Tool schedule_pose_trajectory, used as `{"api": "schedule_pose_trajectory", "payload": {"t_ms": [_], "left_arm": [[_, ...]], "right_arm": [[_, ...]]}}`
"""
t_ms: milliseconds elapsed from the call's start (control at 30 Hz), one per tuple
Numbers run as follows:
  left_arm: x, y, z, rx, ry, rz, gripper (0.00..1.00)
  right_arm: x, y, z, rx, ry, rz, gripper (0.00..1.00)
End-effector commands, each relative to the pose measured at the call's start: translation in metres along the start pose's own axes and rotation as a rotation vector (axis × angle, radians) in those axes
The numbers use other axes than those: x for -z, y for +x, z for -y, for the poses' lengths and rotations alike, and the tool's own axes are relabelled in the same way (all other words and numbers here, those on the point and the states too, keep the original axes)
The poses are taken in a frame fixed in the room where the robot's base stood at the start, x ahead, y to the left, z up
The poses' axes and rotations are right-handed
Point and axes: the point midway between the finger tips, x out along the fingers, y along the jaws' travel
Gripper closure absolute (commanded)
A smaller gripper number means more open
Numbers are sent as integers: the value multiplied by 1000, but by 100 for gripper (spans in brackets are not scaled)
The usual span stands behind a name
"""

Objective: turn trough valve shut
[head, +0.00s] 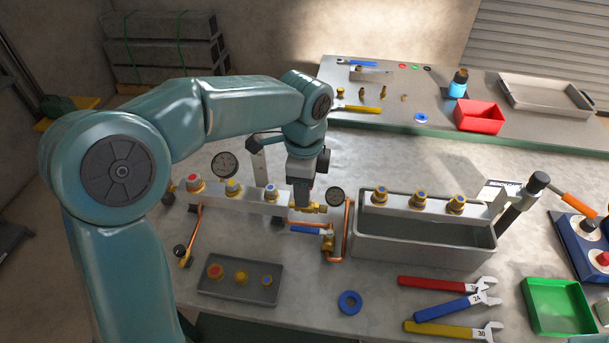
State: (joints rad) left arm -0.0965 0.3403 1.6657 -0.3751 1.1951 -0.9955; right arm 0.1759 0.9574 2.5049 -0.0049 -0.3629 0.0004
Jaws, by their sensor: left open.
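A brass valve (328,242) with a blue lever (306,229) sits at the left end of the grey trough (400,253). The lever points left from the valve, roughly level. A copper pipe (347,220) rises beside it. My left gripper (303,200) points down, open, just above the lever and in front of the metal manifold bar. The picture does not show whether its fingers touch the brass fitting (316,208) beside them. My right gripper is not in view.
A dark tray of fittings (240,283), a blue ring (350,302) and several coloured wrenches (447,284) lie in front. A hand pump (522,200) with an orange handle stands right of the trough. Bench between tray and wrenches is mostly clear.

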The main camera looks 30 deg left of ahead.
Motion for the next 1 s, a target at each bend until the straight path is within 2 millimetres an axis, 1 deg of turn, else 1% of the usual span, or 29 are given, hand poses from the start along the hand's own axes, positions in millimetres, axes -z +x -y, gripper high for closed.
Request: {"api": "schedule_pose_trajectory", "payload": {"t_ms": [33,100,200,300,1000], "left_arm": [[1,-10,0,3,1,-2,56],[1,-20,0,2,1,-2,56],[1,-29,0,1,1,-1,56],[1,-33,0,-1,1,-1,56],[0,-33,-1,-1,1,0,56]], "right_arm": [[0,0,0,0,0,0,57],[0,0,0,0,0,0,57],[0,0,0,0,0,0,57],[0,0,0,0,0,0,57],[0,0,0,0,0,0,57]]}}
